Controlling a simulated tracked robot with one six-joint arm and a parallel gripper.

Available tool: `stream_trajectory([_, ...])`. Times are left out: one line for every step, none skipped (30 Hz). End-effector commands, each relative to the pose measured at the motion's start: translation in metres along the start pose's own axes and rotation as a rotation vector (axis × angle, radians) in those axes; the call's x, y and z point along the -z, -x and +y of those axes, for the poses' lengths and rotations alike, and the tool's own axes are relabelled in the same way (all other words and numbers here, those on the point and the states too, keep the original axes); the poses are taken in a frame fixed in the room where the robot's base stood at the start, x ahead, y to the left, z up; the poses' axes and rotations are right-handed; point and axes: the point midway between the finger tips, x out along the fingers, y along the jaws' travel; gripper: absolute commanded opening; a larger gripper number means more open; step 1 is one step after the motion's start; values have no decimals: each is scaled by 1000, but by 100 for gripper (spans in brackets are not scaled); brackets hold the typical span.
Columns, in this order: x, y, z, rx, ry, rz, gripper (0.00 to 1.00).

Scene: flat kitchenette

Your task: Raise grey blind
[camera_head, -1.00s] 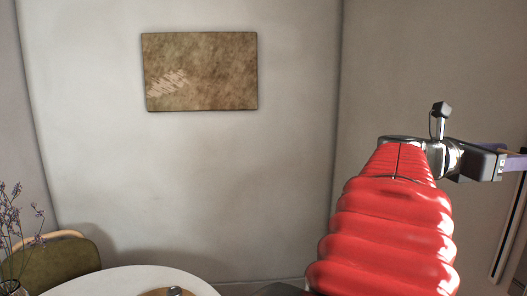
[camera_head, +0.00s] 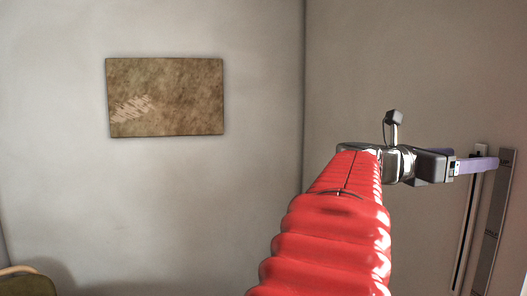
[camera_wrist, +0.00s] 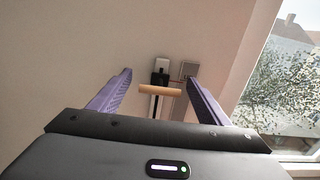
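A wooden bar handle (camera_wrist: 160,90) lies level across a dark vertical slider rail on the wall in the wrist view. A black slider piece (camera_wrist: 160,77) sits just above it. My gripper (camera_wrist: 160,80) is open and empty, its two purple fingers at either side of the handle in the picture. Whether the handle lies between the fingertips or beyond them, I cannot tell. In the head view my gripper (camera_head: 492,163) reaches right, overlapping the top of the wall rail (camera_head: 468,222). The handle is not discernible there. No grey blind is clearly visible.
A window (camera_wrist: 292,85) with a tree and buildings outside is at right in the wrist view. A grey strip (camera_head: 495,225) stands beside the rail. A brown picture (camera_head: 165,97) hangs on the left wall, and a chair (camera_head: 25,282) is at lower left.

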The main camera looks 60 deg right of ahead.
Motion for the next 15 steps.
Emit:
stream_trajectory([0,0,0,1,0,1,74])
stream_trajectory([1,0,0,1,0,1,75])
stream_trajectory([1,0,0,2,0,2,75])
stream_trajectory([1,0,-1,2,0,2,75])
stream_trajectory([1,0,-1,2,0,2,75])
stream_trajectory([1,0,-1,3,1,2,75])
stream_trajectory([2,0,-1,3,1,2,75])
stream_trajectory([2,0,-1,3,1,3,75])
stream_trajectory([2,0,-1,3,1,3,75])
stream_trajectory([2,0,-1,3,1,3,75])
stream_trajectory([2,1,-1,3,1,3,75])
stream_trajectory([2,3,-1,2,1,3,75])
stream_trajectory([2,4,0,1,0,3,75])
stream_trajectory([2,7,0,1,0,3,75])
stream_trajectory([2,10,0,0,0,3,75])
